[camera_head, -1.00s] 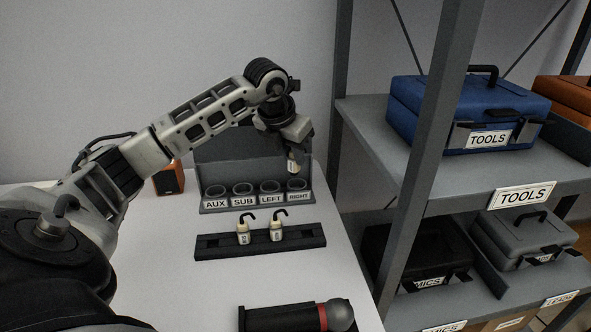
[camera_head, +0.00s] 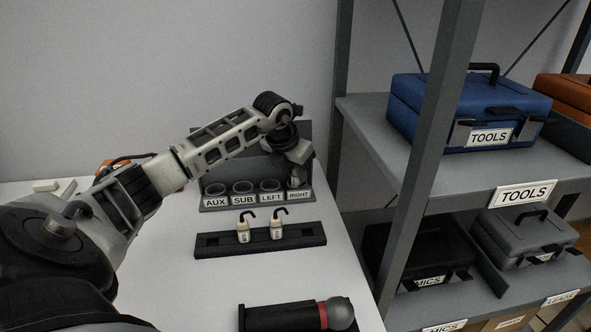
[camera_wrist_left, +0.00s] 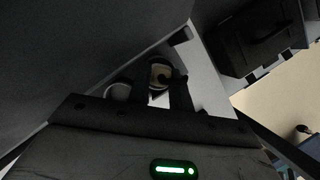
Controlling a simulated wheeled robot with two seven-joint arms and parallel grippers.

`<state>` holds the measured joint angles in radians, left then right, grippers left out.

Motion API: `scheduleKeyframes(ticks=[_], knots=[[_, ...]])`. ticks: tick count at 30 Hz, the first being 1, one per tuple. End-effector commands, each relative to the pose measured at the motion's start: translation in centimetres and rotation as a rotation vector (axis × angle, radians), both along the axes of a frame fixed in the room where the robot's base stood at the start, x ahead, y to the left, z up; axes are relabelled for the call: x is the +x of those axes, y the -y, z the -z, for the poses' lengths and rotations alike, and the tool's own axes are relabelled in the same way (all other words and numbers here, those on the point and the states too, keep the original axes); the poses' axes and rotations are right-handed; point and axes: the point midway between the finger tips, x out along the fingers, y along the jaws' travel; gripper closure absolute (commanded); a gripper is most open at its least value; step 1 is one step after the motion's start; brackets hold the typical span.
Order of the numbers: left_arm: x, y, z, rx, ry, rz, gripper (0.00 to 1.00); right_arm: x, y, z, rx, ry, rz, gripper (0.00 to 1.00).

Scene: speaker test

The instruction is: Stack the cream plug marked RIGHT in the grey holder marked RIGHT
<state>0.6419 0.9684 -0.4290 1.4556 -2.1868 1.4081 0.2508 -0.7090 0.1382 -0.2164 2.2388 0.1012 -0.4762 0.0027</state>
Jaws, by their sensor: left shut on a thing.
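The grey holder marked RIGHT (camera_head: 299,196) is the rightmost in a row of round cups on the grey rack, beside those marked AUX, SUB and LEFT. My left gripper (camera_head: 299,170) is right above it, pointing down, and is shut on a cream plug. In the left wrist view the cream plug (camera_wrist_left: 158,74) shows between the dark fingers, with a neighbouring cup (camera_wrist_left: 118,91) beside it. The plug's marking cannot be read, and the gripper hides how far it sits in the cup. My right gripper is not in view.
Two cream plugs with black hooked leads, a left one (camera_head: 243,232) and a right one (camera_head: 277,230), stand in a black tray (camera_head: 312,236) in front of the rack. A microphone (camera_head: 340,313) lies nearer. A shelf post (camera_head: 335,110) stands close on the right.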

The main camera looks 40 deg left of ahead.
Motion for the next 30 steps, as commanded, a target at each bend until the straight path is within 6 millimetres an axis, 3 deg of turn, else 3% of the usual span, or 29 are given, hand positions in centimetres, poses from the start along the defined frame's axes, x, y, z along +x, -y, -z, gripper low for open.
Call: scheduleKeyframes(ticks=[2,3,4,12,17,30], knots=[[0.0,0.0,0.4,0.0,0.0,-0.001,1.0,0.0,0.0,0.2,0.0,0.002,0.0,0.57],[0.0,0.0,0.4,0.0,0.0,-0.001,0.76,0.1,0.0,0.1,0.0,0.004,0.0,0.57],[0.0,0.0,0.3,0.0,0.0,-0.001,0.7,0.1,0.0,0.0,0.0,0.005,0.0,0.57],[0.0,0.0,0.2,0.0,0.0,-0.001,0.7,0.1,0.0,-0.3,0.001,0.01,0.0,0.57],[-0.2,0.0,-0.9,0.001,0.002,0.0,0.7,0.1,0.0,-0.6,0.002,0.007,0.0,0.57],[-3.6,0.4,-9.2,0.003,0.004,0.0,0.7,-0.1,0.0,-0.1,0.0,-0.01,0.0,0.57]])
